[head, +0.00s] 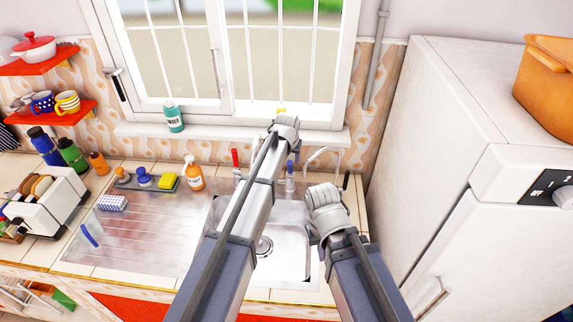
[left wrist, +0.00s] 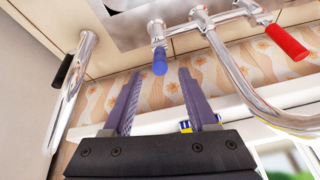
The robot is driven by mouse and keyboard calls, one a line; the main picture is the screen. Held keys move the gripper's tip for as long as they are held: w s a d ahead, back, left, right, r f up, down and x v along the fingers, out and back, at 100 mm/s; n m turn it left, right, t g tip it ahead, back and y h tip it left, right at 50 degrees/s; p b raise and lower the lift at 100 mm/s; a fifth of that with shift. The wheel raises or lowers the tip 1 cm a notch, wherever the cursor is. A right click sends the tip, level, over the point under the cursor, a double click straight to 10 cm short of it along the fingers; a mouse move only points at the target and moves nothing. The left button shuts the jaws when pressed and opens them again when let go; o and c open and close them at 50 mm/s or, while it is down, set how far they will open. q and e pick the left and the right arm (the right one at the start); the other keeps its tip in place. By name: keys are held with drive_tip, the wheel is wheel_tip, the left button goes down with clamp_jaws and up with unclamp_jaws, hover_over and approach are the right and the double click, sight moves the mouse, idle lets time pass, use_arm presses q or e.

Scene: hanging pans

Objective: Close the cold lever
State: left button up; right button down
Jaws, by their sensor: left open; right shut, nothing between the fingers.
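The cold lever is the blue handle (head: 290,168) on the chrome tap behind the sink. It also shows in the left wrist view (left wrist: 160,60), just beyond the gap between my left fingertips. My left gripper (left wrist: 159,75) is open, with the blue lever apart from both fingers as far as I can see. In the head view my left gripper (head: 286,125) is above the tap, near the window sill, and its arm hides the tap's middle. My right gripper (head: 325,197) is shut and empty over the right side of the sink.
The red lever (head: 235,158) stands left of my left arm, and it shows in the left wrist view (left wrist: 287,42). A chrome spout (left wrist: 235,80) curves beside the fingers. Another bent chrome pipe (head: 325,152) stands right. An orange soap bottle (head: 194,174) stands left; a white fridge (head: 440,150) borders the right.

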sight(290, 171)
use_arm(q)
drive_tip(key=b+x, duration=0.6)
drive_tip(key=x, duration=0.2)
drive_tip(key=shift+b, duration=0.4)
drive_tip(key=shift+r, duration=0.15)
clamp_jaws()
idle(0.9)
